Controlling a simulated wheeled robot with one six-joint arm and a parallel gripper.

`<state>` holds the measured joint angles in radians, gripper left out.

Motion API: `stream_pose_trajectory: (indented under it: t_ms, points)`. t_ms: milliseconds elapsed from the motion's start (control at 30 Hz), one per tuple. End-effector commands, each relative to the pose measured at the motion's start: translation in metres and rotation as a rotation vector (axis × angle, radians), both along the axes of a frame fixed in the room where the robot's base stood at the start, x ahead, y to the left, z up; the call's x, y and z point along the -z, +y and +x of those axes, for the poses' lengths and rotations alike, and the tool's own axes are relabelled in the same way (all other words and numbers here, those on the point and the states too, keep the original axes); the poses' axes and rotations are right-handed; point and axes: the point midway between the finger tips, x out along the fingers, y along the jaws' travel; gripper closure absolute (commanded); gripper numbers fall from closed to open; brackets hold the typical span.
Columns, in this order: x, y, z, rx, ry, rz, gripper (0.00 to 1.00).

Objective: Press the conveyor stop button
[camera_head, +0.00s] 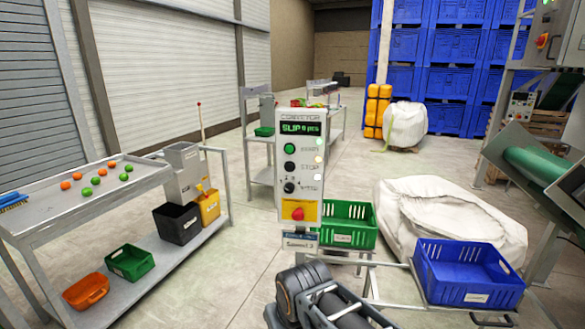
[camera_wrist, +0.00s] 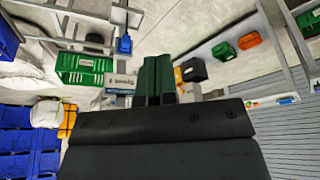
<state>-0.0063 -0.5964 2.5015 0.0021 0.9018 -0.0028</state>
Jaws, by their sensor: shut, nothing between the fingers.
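The grey conveyor control panel (camera_head: 300,170) stands upright on a post in the middle of the head view. Its stop button (camera_head: 290,166) is a dark round knob beside the word STOP, below the green start button (camera_head: 289,148). A dark selector (camera_head: 290,187) sits lower, and a red mushroom button (camera_head: 298,214) on yellow is at the bottom. Lit lamps show on its right side. In the wrist view my gripper (camera_wrist: 158,75) has its dark green fingers together and empty. A small white label plate (camera_wrist: 121,83) shows beside them; the panel's buttons are not visible there.
A green crate (camera_head: 348,224) is just behind the panel and a blue crate (camera_head: 468,272) is at right. A grey table (camera_head: 75,203) with small fruit is at left. White sacks (camera_head: 450,215) lie behind. Open floor is left of the panel.

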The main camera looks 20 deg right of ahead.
Motion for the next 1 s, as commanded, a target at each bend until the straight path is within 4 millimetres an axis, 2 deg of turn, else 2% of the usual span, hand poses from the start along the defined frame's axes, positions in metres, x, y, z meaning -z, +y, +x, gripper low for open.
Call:
stream_pose_trajectory:
  t_ms: [167, 267, 367, 500, 600, 700, 800, 1000]
  points:
    - [-0.004, -0.005, 0.012, 0.041, -0.041, -0.001, 1.0]
    - [-0.014, -0.019, 0.04, 0.139, -0.145, 0.001, 1.0]
    - [-0.032, -0.038, 0.084, 0.275, -0.323, 0.026, 1.0]
    - [-0.069, -0.066, 0.152, 0.444, -0.639, 0.146, 1.0]
    - [-0.096, -0.079, 0.19, 0.502, -0.842, 0.288, 1.0]
    - [-0.12, -0.087, 0.218, 0.521, -1.004, 0.464, 1.0]
    - [-0.138, -0.091, 0.236, 0.508, -1.113, 0.643, 1.0]
    - [-0.161, -0.093, 0.249, 0.448, -1.208, 0.93, 1.0]
